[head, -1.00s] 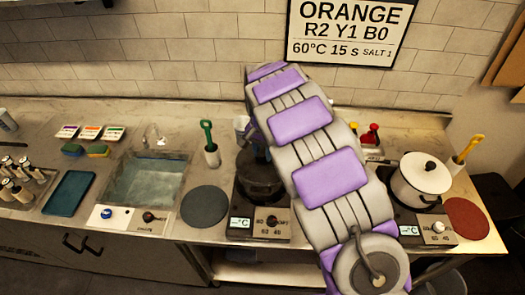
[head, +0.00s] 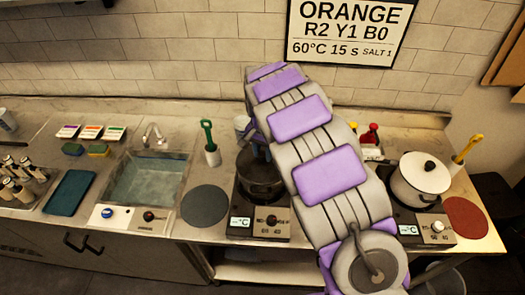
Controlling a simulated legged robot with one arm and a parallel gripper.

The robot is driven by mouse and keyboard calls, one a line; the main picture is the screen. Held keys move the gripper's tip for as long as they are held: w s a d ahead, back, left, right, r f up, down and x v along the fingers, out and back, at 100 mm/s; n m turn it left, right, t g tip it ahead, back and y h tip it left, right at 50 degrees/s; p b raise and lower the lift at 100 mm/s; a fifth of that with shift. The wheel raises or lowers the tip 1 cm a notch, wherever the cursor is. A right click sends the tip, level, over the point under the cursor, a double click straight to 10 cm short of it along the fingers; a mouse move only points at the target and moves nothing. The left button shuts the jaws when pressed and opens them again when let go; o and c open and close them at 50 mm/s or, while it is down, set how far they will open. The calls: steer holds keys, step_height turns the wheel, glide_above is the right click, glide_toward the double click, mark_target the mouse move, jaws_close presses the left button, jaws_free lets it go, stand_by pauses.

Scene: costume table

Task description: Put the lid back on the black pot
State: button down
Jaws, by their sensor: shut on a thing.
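The black pot (head: 262,190) stands on the left hot plate (head: 258,222), partly behind my arm. My gripper (head: 262,153) points down at the pot's mouth and is mostly hidden by my arm. It is shut on what looks like the dark pot lid, which blends with the pot's dark top. I cannot tell whether the lid is resting on the rim or held just above it.
A white lidded pot (head: 420,182) stands on the right hot plate. A dark round mat (head: 205,206), a green-handled tool in a cup (head: 212,155) and a sink (head: 147,180) are to the left. Red and yellow bottles (head: 371,135) stand behind my arm.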

steer(key=c, duration=0.7)
jaws_free()
steer(key=shift+o, duration=0.5)
steer(key=o, duration=0.4)
steer(key=shift+r, duration=0.15)
steer(key=shift+r+p, duration=1.25)
steer(key=shift+r, duration=2.1)
steer(key=shift+c, duration=0.4)
jaws_close()
